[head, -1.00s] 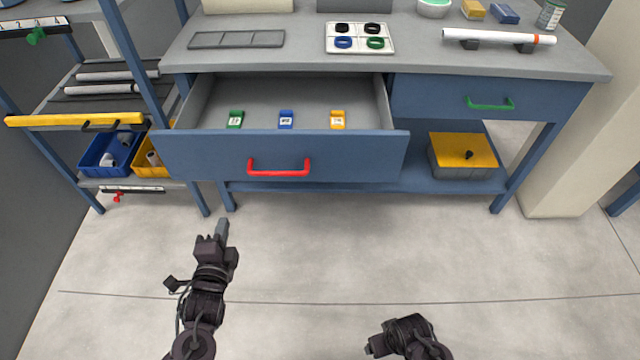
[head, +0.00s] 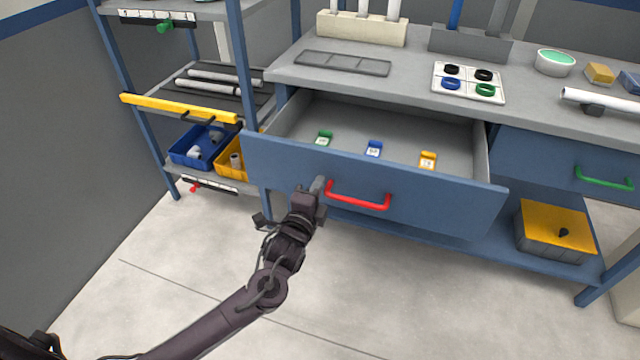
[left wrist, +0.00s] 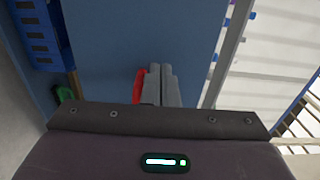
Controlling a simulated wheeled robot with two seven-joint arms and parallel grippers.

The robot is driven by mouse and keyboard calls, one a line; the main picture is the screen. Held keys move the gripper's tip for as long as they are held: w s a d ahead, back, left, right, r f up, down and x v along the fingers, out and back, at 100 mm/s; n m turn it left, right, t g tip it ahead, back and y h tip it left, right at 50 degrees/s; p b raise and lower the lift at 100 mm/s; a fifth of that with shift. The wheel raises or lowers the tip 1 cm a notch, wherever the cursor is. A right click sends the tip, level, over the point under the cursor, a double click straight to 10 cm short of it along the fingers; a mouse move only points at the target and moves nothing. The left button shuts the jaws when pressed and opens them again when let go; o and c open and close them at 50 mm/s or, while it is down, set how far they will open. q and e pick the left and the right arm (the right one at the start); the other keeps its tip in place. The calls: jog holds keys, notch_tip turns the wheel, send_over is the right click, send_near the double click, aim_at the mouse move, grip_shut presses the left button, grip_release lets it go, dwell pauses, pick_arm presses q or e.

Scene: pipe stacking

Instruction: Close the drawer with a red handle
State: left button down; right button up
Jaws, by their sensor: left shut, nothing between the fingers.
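The blue drawer (head: 430,205) with the red handle (head: 358,200) is pulled out from the workbench, and its inside shows. It holds a green tag (head: 323,138), a blue tag (head: 373,148) and a yellow tag (head: 428,160). My left gripper (head: 318,185) is shut and empty. Its fingertips are at the drawer front, just left of the red handle; I cannot tell whether they touch. In the left wrist view the shut fingers (left wrist: 162,84) lie beside the red handle (left wrist: 140,86) against the blue front. My right gripper is not in view.
The workbench top (head: 400,85) carries a ring tray (head: 468,82), a grey tray and pipe holders. A closed drawer with a green handle (head: 604,178) is at right. A shelf rack with a yellow bar (head: 180,108) stands close at left. The floor in front is clear.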

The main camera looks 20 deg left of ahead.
pick_arm(q)
jog(key=shift+w, duration=0.8)
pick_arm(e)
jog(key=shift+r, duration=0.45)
pick_arm(q)
jog(key=shift+w, duration=0.15)
